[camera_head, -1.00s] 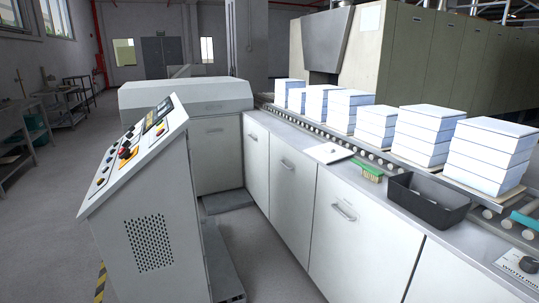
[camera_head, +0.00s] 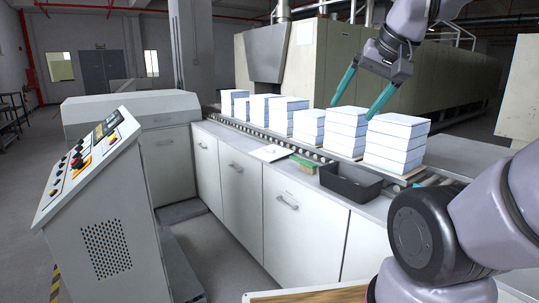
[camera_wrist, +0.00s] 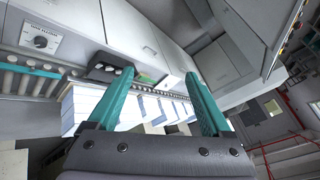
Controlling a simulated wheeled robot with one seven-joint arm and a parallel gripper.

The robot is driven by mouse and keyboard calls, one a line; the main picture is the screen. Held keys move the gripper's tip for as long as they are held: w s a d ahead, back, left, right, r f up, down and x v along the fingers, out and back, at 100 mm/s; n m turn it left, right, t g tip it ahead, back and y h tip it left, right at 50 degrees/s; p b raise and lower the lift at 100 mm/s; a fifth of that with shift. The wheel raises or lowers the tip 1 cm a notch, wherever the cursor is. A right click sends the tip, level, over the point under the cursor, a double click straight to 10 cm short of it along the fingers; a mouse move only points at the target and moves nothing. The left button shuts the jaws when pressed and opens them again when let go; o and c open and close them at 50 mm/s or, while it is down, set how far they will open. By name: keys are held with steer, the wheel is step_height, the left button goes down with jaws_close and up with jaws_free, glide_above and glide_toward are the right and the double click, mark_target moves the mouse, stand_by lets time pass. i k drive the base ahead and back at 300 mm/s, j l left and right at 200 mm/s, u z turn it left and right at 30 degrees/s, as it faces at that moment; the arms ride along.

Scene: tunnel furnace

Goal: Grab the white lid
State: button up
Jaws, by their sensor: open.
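Stacks of white, flat box-like pieces stand in a row on the roller conveyor. The nearest are the right stack (camera_head: 396,152) and the stack left of it (camera_head: 344,143); their flat white tops may be lids, but I cannot tell a separate lid. My gripper (camera_head: 353,111) has its teal fingers spread, pointing down around the tops of these stacks in the head view; contact cannot be told. In the wrist view my gripper (camera_wrist: 160,74) is open with nothing held, and the stacks (camera_wrist: 78,108) show behind and below the fingers.
A black open bin (camera_head: 350,187) and a green brush (camera_head: 303,163) lie on the counter beside the conveyor. A thin white flat thing (camera_head: 269,153) lies farther left. A control console (camera_head: 100,190) stands left. The large furnace housing (camera_head: 330,55) rises behind the conveyor.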

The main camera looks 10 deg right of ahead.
mark_target(271, 153)
steer(key=i+j+z, duration=0.25)
steer(key=i+j, duration=0.5)
steer(key=i, duration=0.25)
steer(key=i+j+z, duration=0.3)
steer(key=i+j, duration=0.65)
